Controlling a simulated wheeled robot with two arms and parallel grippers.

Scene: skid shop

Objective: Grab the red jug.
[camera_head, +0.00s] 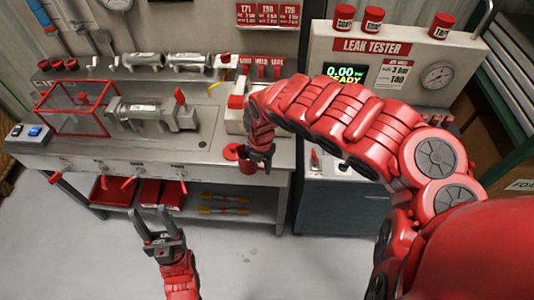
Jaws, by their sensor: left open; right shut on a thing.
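The red jug (247,165) is a small dark-red vessel at the front right edge of the workbench, below my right gripper. My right gripper (262,158) reaches down from the arched red arm and is shut on the jug, partly covering it. Whether the jug touches the bench top cannot be told. My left gripper (156,226) is open and empty, low in front of the bench and apart from the jug.
The workbench (90,152) carries a red-framed guard (75,108) and a grey machine (150,115). A red disc (231,152) lies beside the jug. The leak tester (395,65) stands at the right. The grey floor (240,255) in front is clear.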

